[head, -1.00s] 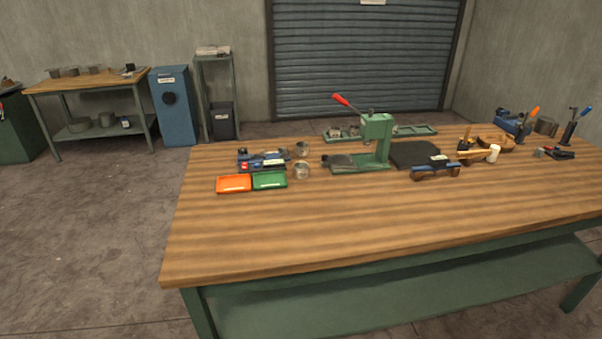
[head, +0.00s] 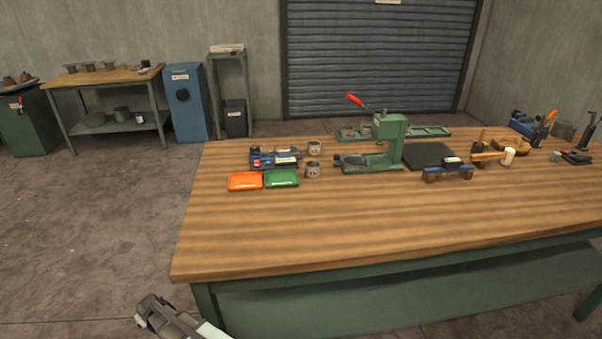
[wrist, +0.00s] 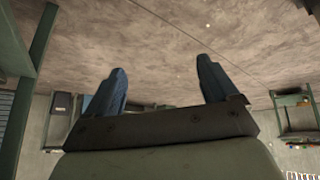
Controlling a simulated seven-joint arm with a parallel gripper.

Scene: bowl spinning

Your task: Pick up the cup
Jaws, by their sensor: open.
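Two small grey metal cups stand on the wooden table in the head view. The nearer cup (head: 313,170) is just right of the green tray, and the farther cup (head: 314,148) is behind it. I cannot tell which of them the task means. My gripper (head: 147,308) shows at the bottom left of the head view, off the table's near left corner and well away from both cups. In the wrist view its two blue-grey fingers (wrist: 160,72) are spread apart with nothing between them. No cup shows in the wrist view.
An orange tray (head: 245,181) and a green tray (head: 281,178) lie left of the nearer cup. A blue device (head: 273,159) sits behind them. A green press (head: 388,145) with a red-handled lever stands to the right. The front of the table (head: 350,225) is bare.

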